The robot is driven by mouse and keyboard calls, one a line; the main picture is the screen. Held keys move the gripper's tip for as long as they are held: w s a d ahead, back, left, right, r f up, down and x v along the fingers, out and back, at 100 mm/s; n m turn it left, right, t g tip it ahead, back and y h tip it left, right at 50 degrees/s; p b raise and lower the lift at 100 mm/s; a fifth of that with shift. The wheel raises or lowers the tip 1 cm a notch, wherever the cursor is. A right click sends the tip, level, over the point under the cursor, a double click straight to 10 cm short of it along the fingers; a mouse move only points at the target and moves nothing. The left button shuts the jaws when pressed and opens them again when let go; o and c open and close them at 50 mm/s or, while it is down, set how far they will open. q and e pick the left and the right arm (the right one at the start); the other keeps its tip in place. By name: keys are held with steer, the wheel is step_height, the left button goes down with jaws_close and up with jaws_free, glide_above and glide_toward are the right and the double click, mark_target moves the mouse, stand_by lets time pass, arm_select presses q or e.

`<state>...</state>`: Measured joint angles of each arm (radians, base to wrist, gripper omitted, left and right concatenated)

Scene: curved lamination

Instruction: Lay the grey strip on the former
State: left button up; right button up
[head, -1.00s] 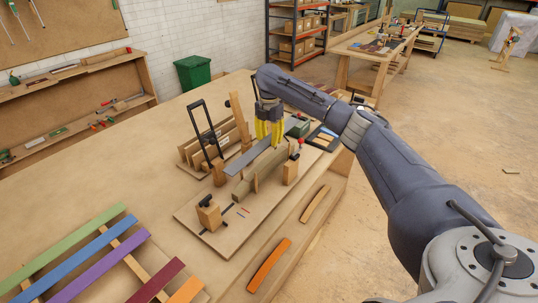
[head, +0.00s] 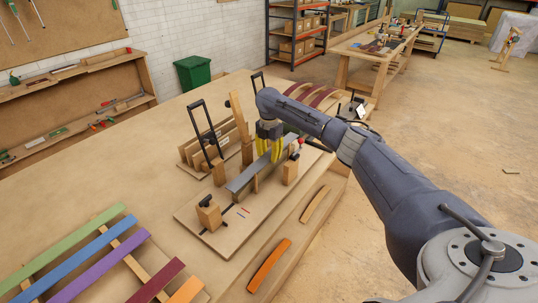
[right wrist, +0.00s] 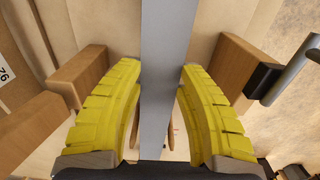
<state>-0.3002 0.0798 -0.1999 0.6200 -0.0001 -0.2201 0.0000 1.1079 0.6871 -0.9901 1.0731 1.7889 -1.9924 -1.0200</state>
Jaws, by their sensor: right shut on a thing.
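The grey strip (head: 240,183) is straight and lies lengthwise over the wooden former in the head view. The former (head: 255,185) stands on the baseboard and is mostly hidden under the strip; I cannot tell whether they touch. My right gripper (head: 269,158) has yellow fingers shut on the strip from both sides, near its middle. In the right wrist view the strip (right wrist: 168,50) runs straight between the fingers (right wrist: 163,85). My left gripper is not in view.
Wooden clamp blocks (head: 209,214) (head: 290,170) stand around the former on the baseboard (head: 225,240). A rack with black handles (head: 197,120) is behind. Coloured strips (head: 90,245) lie at the front left. Dark red curved strips (head: 322,98) show at the back.

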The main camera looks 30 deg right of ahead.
mark_target(269, 155)
steer(key=shift+f, duration=0.45)
steer(key=o, duration=1)
step_height(269, 155, up, 13)
stand_by(0.5)
